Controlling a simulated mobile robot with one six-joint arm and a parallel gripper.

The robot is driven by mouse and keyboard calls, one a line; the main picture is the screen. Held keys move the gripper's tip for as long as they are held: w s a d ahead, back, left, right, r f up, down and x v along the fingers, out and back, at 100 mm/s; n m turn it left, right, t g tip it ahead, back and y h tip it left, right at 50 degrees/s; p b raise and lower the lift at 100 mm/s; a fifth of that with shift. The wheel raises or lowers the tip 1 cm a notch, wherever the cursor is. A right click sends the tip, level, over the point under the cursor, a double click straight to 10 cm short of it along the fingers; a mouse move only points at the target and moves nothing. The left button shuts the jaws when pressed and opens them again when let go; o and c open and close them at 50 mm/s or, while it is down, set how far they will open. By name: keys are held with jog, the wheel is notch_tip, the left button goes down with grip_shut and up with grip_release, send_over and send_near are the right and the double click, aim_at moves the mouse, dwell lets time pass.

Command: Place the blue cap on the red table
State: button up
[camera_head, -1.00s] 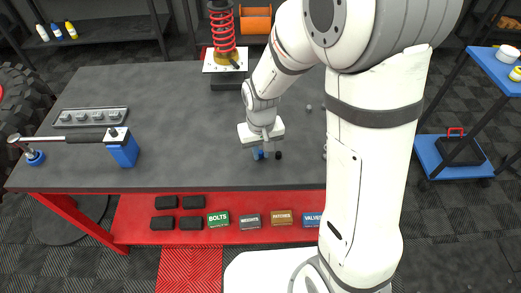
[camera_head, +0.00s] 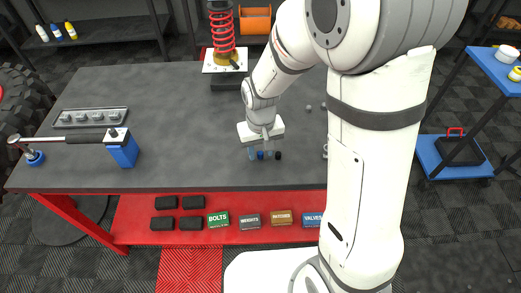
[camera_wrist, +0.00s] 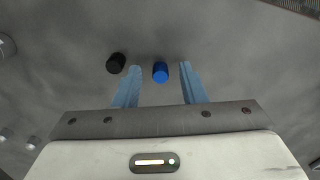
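The small blue cap (camera_wrist: 160,72) stands on the dark grey top of the red-framed table (camera_head: 190,110). In the wrist view it lies between the tips of my gripper (camera_wrist: 161,66), with a gap on each side. In the head view the cap (camera_head: 261,155) is a small blue spot between the light-blue fingers of my gripper (camera_head: 260,153). My gripper is open, low over the tabletop, and holds nothing. How far the fingertips are above the surface is hard to tell.
A black cap (camera_wrist: 116,63) stands just outside one finger. On the table are a blue block (camera_head: 123,152) with a long-handled tool, a grey tray (camera_head: 90,117) and a red coil spring unit (camera_head: 222,35). Labelled boxes (camera_head: 250,220) sit on the red lower shelf. The table's left-middle is clear.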

aim_at(261, 154)
notch_tip(261, 154, up, 12)
jog(key=p, duration=0.1)
jog(key=s+d+r+m+t, duration=0.2)
jog(key=s+d+r, duration=0.2)
jog(key=s+d, duration=0.7)
jog(key=shift+s+d+r+m, duration=0.15)
jog(key=shift+s+d+m, duration=0.2)
jog(key=shift+s, duration=0.1)
jog(key=shift+t, duration=0.3)
jog(key=p+v, duration=0.2)
jog(key=v, duration=0.1)
jog(key=p+v, duration=0.1)
jog(key=p, duration=0.1)
jog(key=shift+w+r, duration=0.25)
jog(key=shift+w, duration=0.1)
